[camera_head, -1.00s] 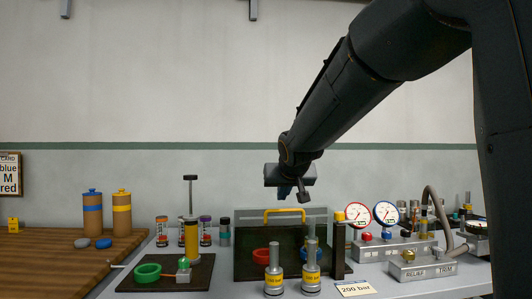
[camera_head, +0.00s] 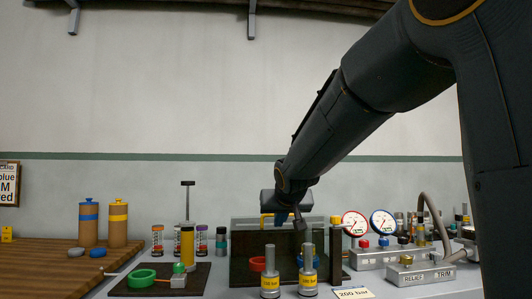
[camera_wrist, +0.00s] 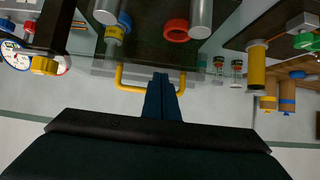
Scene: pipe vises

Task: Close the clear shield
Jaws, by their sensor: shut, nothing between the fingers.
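The clear shield (camera_head: 246,224) stands upright behind the two grey cylinders in the head view, with a yellow handle (camera_head: 266,217) along its top. In the wrist view the clear shield (camera_wrist: 103,68) crosses the upper middle, and its yellow handle (camera_wrist: 127,87) reaches toward my gripper. My gripper (camera_head: 283,219) is shut and empty, pointing down at the handle. In the wrist view its closed blue fingers (camera_wrist: 161,80) lie between the two ends of the handle and cover its middle. I cannot tell whether they touch it.
Two grey cylinders with yellow bands (camera_head: 270,280) stand in front of the shield. A red ring (camera_head: 257,264) sits behind them. Gauges (camera_head: 383,222) and a relief block (camera_head: 420,273) stand at right. A green ring (camera_head: 142,277) and a yellow cylinder (camera_head: 187,247) are at left.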

